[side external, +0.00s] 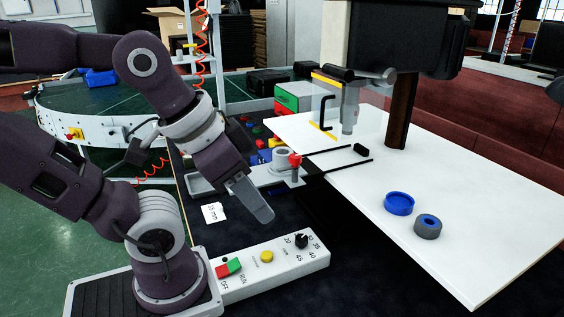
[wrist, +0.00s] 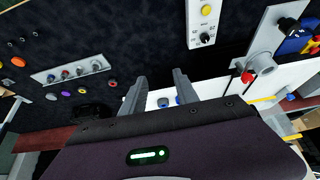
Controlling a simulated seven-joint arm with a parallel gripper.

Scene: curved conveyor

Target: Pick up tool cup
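No thing is plainly marked as the tool cup. My gripper (side external: 258,213) is above the dark mat, left of and apart from both. In the wrist view my gripper (wrist: 160,77) is open, two grey fingers apart with nothing between their tips. Small grey and blue round shapes (wrist: 164,102) show low between the fingers in that view, partly hidden by my gripper's body.
A white control box (side external: 268,262) with buttons and a dial stands below my gripper. A grey fixture with a red knob (side external: 295,161) is to its right. A press-like machine (side external: 402,45) stands over the white table (side external: 488,222). A round green conveyor (side external: 105,100) is behind.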

